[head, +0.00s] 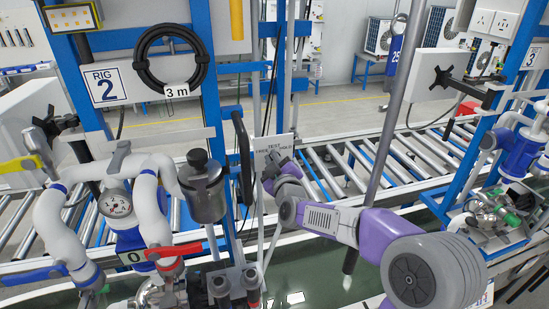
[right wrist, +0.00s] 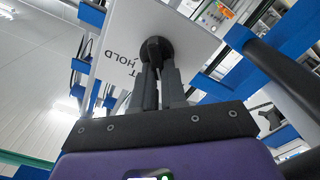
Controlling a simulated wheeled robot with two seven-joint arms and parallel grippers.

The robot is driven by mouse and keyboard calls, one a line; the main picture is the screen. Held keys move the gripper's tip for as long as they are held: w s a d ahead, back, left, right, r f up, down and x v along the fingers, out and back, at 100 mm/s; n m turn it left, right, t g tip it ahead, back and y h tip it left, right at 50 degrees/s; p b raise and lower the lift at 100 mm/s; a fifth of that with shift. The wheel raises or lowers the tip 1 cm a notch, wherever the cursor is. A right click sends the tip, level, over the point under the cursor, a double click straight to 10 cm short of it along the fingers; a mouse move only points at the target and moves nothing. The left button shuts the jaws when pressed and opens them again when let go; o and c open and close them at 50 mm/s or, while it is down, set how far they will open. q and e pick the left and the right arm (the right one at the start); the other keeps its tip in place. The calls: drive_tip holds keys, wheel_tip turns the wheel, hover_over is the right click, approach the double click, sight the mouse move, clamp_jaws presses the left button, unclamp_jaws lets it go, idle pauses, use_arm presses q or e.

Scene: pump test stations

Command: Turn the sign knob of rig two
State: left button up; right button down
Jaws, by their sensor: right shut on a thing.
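In the head view my right gripper (head: 272,165) is at the sign and hides the knob. My left gripper is not in view.
The rig two board (head: 106,86), a coiled black hose (head: 172,60) and white pipes with a gauge (head: 117,204) stand left. A grey pole (head: 395,110) rises beside my right arm. A roller conveyor (head: 350,165) runs behind. Another rig (head: 520,150) is at the right.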

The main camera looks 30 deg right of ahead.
drive_tip(key=shift+a+n, duration=0.1)
drive_tip(key=shift+n, duration=0.4)
drive_tip(key=shift+f, duration=0.1)
drive_tip(key=c, duration=1.2)
unclamp_jaws()
drive_tip(key=v, duration=0.7)
drive_tip(key=shift+s, duration=0.3)
